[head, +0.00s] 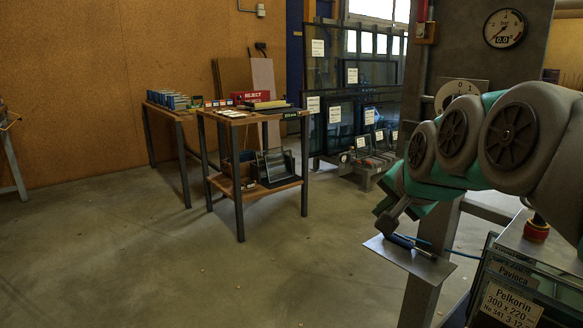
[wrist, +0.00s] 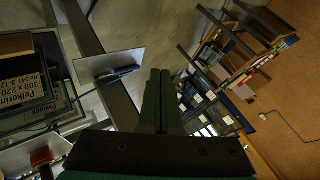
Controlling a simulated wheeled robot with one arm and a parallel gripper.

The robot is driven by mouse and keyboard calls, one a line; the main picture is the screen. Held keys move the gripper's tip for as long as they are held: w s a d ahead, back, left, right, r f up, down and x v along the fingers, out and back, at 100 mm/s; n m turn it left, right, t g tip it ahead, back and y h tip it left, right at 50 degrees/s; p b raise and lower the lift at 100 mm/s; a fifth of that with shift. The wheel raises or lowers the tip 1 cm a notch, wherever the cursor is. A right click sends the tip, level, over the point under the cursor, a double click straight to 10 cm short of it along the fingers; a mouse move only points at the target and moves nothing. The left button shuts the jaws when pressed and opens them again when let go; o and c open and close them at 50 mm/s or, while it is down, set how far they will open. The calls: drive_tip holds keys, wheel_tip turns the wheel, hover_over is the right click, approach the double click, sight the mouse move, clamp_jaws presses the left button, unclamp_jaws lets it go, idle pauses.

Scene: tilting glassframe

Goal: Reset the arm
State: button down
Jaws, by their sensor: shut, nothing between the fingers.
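My gripper (wrist: 160,78) shows in the wrist view with its two dark green fingers pressed together and nothing between them. In the head view my green and grey arm is folded at the right, its end just above a small metal plate (head: 428,268). A dark blue pen-like tool (head: 412,243) lies on that plate. In the wrist view the plate (wrist: 97,63) and the tool (wrist: 118,74) are left of my fingers, apart from them.
Labelled glass frames (head: 505,305) stand close by at lower right, near a red knob (head: 536,230). A gauge (head: 505,28) hangs on the grey column behind my arm. A two-level table (head: 230,118) and a glass rack (head: 338,130) stand farther back. The floor at left is clear.

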drive_tip(key=s+f+n+g, duration=0.4)
drive_tip(key=s+f, duration=0.8)
drive_tip(key=s, duration=0.3)
drive_tip(key=s+a+f+n+g+h, duration=0.1)
drive_tip(key=s+f+n+g, duration=0.4)
drive_tip(key=s+f, duration=0.8)
drive_tip(key=shift+s+a+g, duration=0.3)
drive_tip(key=shift+s+g, duration=0.6)
drive_tip(key=shift+s, duration=0.25)
drive_tip(key=shift+r, duration=0.1)
